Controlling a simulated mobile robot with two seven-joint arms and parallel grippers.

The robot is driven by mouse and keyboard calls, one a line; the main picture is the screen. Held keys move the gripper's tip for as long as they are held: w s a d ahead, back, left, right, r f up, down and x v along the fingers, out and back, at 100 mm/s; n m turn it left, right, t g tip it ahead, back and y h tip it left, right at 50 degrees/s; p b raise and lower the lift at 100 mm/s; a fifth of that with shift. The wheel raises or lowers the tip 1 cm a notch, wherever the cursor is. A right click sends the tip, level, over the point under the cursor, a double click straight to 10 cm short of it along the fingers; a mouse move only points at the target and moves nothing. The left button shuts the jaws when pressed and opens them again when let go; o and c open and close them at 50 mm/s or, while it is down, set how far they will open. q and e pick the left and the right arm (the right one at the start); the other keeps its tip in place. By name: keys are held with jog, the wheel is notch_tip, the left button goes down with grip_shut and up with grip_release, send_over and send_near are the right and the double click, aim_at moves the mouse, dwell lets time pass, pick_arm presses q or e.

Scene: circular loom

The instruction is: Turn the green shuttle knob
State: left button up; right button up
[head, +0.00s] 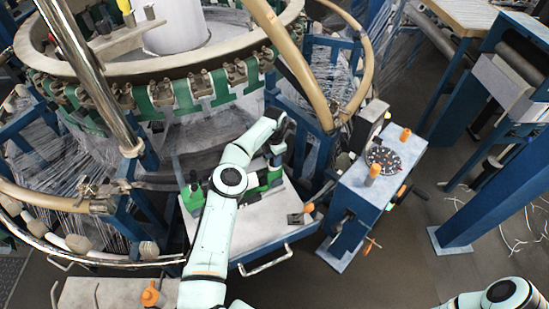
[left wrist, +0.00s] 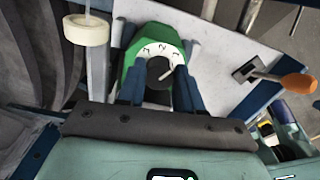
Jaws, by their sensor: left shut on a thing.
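The green shuttle (head: 258,182) sits on the light panel beside the loom in the head view, partly covered by my left arm. In the left wrist view its green body (left wrist: 150,40) carries a white dial face with dark marks. A round dark knob (left wrist: 159,70) with a pale pointer line sits at the dial's middle. My left gripper (left wrist: 158,78) has one blue finger on each side of the knob and is shut on it. In the head view the left gripper (head: 277,148) is at the shuttle's upper right. My right gripper is out of view.
A blue stand (head: 352,197) with orange knobs and a round perforated plate is right of the panel. A lever with an orange handle (left wrist: 298,84) is right of the shuttle in the wrist view. The loom's ring (head: 190,65) rises behind.

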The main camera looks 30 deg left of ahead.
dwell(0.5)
pick_arm(q)
jog(key=o, duration=0.8)
jog(key=shift+c, duration=0.2)
